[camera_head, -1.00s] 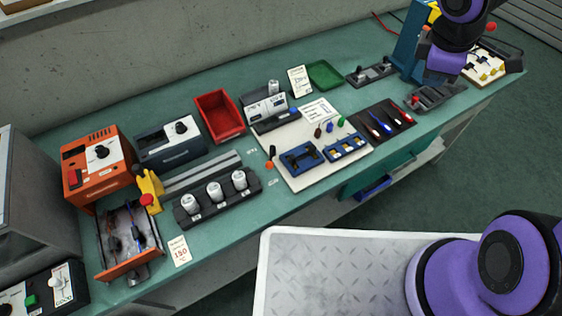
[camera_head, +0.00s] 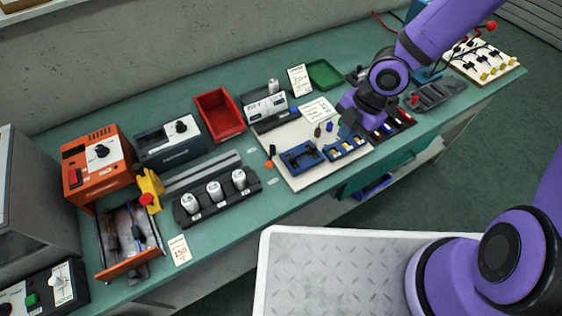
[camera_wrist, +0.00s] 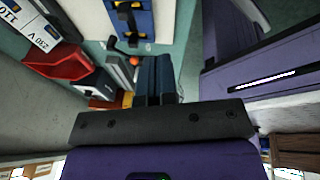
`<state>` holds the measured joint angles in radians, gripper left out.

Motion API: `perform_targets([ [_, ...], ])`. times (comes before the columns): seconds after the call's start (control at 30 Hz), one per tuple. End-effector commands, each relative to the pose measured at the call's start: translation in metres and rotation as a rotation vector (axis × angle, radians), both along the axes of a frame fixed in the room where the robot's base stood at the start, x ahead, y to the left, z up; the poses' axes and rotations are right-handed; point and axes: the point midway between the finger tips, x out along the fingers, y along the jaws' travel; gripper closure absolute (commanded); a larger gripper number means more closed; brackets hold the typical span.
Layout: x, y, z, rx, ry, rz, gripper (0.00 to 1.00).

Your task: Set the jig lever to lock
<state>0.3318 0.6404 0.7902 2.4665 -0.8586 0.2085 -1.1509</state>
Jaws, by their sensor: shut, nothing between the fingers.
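The jig is a pale board (camera_head: 285,135) on the green bench, carrying two blue fixtures (camera_head: 300,157). At its left edge is a small lever with a black upright grip (camera_head: 272,151) and an orange end (camera_head: 269,164). White labels lie on the bench near it, too small to read. In the wrist view a black and orange lever-like part (camera_wrist: 133,37) shows beside a blue fixture (camera_wrist: 132,18). My gripper (camera_head: 350,128) is above the right part of the board, right of the lever and apart from it. Its blue fingers (camera_wrist: 155,82) are shut and empty.
A black rack with white cylinders (camera_head: 215,193) lies to the left, near a yellow stand with a red knob (camera_head: 149,190). A dark tool mat (camera_head: 405,118) lies right of my gripper.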

Motion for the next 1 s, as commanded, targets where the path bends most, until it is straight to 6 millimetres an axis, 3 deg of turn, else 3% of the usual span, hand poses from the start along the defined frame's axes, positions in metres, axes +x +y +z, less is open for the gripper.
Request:
perform_targets([
  [0.2,-0.015,0.037,-0.016,0.17,0.009,0.182,1.0],
  [0.4,-0.024,0.058,-0.019,0.278,-0.004,0.28,1.0],
  [1.0,-0.027,0.065,-0.021,0.315,-0.011,0.314,1.0],
])
